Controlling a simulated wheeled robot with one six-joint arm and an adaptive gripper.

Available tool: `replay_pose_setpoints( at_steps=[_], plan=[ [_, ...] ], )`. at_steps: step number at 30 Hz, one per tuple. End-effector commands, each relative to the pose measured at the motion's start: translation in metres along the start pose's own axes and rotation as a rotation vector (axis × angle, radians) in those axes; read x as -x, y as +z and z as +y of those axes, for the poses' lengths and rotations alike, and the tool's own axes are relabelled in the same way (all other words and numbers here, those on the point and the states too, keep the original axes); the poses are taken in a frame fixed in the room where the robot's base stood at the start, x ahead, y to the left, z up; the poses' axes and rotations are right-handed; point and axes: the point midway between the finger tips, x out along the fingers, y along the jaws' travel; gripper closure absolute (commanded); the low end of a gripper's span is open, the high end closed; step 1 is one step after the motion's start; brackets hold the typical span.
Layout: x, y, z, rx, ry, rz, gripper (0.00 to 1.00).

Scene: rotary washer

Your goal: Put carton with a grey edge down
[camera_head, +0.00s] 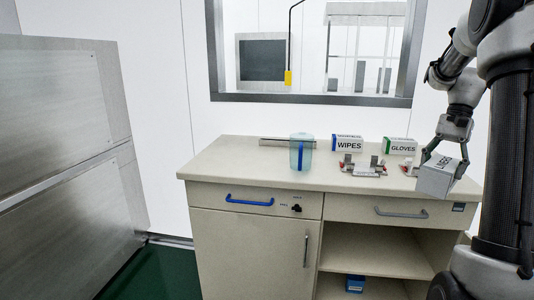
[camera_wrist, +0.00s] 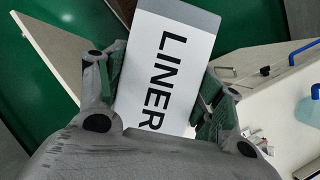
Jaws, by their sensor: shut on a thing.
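The carton with a grey edge (camera_head: 436,177) is white and hangs in my gripper (camera_head: 447,152) at the right end of the counter in the head view. It is tilted there, and I cannot tell whether it touches the counter edge. In the wrist view the carton (camera_wrist: 165,65) shows the word LINER and a grey band along its top end. Both fingers of my gripper (camera_wrist: 158,100) press on its sides. The counter top (camera_head: 240,155) lies below and to the left of it.
On the counter stand a translucent jug (camera_head: 301,152), a WIPES box (camera_head: 347,143) and a GLOVES box (camera_head: 400,146). Small red and grey fixtures (camera_head: 363,168) lie in front of the boxes. The left part of the counter is clear. A blue box (camera_head: 355,284) sits on the lower shelf.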

Motion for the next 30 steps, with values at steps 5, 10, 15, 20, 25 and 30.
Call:
replay_pose_setpoints(
  at_steps=[5, 10, 15, 20, 25, 30],
  plan=[
    [-0.062, -0.029, -0.064, 0.305, 0.13, -0.007, 0.66],
    [-0.132, -0.034, -0.122, 0.543, 0.229, -0.006, 0.66],
    [-0.205, -0.018, -0.167, 0.697, 0.292, -0.005, 0.66],
    [-0.259, 0.006, -0.19, 0.792, 0.33, -0.003, 0.66],
    [-0.288, 0.024, -0.203, 0.852, 0.353, 0.0, 0.66],
    [-0.292, 0.03, -0.208, 0.869, 0.359, 0.002, 0.66]
  ],
)
